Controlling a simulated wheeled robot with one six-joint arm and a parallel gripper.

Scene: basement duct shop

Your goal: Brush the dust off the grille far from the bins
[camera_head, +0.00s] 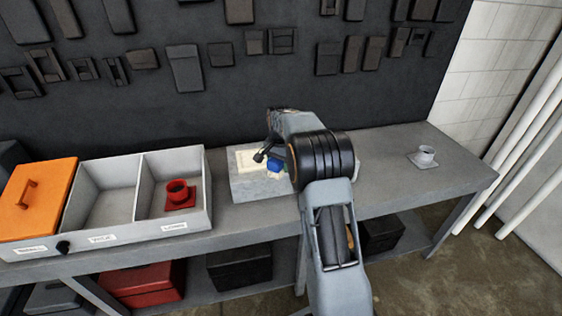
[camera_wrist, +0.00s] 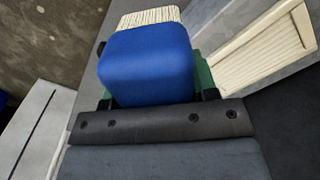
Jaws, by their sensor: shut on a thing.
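My gripper (camera_head: 269,159) is over a grey block (camera_head: 250,188) on the bench and is shut on a blue-backed brush (camera_head: 275,165). In the wrist view the brush (camera_wrist: 148,62) fills the space between the dark fingers, with a green part showing below it. A cream grille (camera_head: 246,160) lies on the block, at the side toward the bins; a slatted cream grille (camera_wrist: 262,52) shows right of the brush in the wrist view. A ribbed cream piece (camera_wrist: 152,16) shows past the brush; I cannot tell whether it is bristles or a grille. My arm hides the block's right part.
A white bin tray (camera_head: 180,242) with an orange lid (camera_head: 38,197) stands at left; its right compartment holds a red cup-like piece (camera_head: 178,193). A pale cup (camera_head: 425,156) stands at the bench's right end. Bare bench lies between block and cup. Dark fittings hang behind.

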